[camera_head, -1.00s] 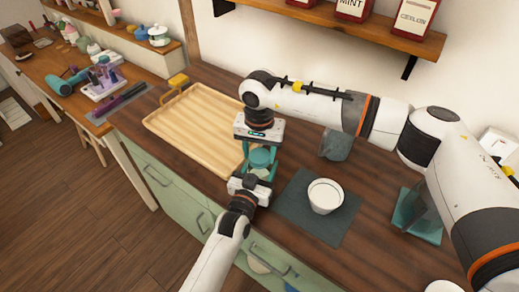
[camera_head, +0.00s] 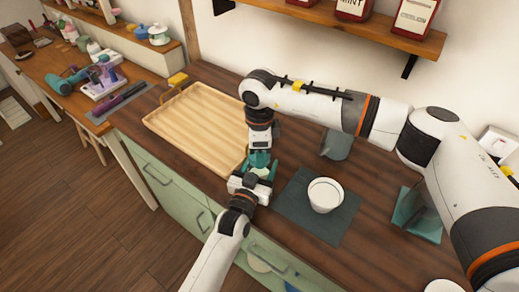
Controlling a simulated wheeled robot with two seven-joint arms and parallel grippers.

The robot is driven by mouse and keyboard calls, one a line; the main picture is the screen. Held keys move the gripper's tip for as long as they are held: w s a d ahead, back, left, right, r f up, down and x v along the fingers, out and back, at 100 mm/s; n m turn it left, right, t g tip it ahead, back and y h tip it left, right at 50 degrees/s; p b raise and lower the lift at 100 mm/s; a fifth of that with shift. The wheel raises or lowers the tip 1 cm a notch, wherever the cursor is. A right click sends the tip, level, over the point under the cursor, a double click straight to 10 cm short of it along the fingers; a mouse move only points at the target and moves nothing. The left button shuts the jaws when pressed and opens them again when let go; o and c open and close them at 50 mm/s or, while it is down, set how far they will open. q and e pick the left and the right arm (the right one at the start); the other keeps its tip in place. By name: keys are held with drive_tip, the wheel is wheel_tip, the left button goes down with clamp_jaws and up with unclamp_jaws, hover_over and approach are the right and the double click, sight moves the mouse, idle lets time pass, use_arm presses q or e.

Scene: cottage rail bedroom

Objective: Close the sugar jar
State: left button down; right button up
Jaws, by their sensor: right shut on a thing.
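The sugar jar (camera_head: 262,172) is a small pale jar near the counter's front edge, mostly hidden between my two grippers. My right gripper (camera_head: 260,160) points down from above with its teal fingers shut at the jar's top, on what looks like the lid, which the fingers largely cover. My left gripper (camera_head: 254,182) reaches in from the front at the jar's body. Its fingers are mostly hidden, so I cannot tell how tightly they close. Whether the lid sits fully on the jar cannot be made out.
A wooden tray (camera_head: 196,125) lies left of the grippers. A white cup (camera_head: 325,195) stands on a dark mat (camera_head: 297,212) to the right. A grey container (camera_head: 336,145) stands behind, and a teal holder (camera_head: 418,215) is further right. A shelf (camera_head: 345,22) hangs above.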

drive_tip(key=m, duration=0.4)
drive_tip(key=shift+m, duration=0.3)
drive_tip(key=m, duration=1.1)
drive_tip(key=shift+m, duration=0.3)
drive_tip(key=o, duration=1.1)
drive_tip(key=shift+r, duration=2.25)
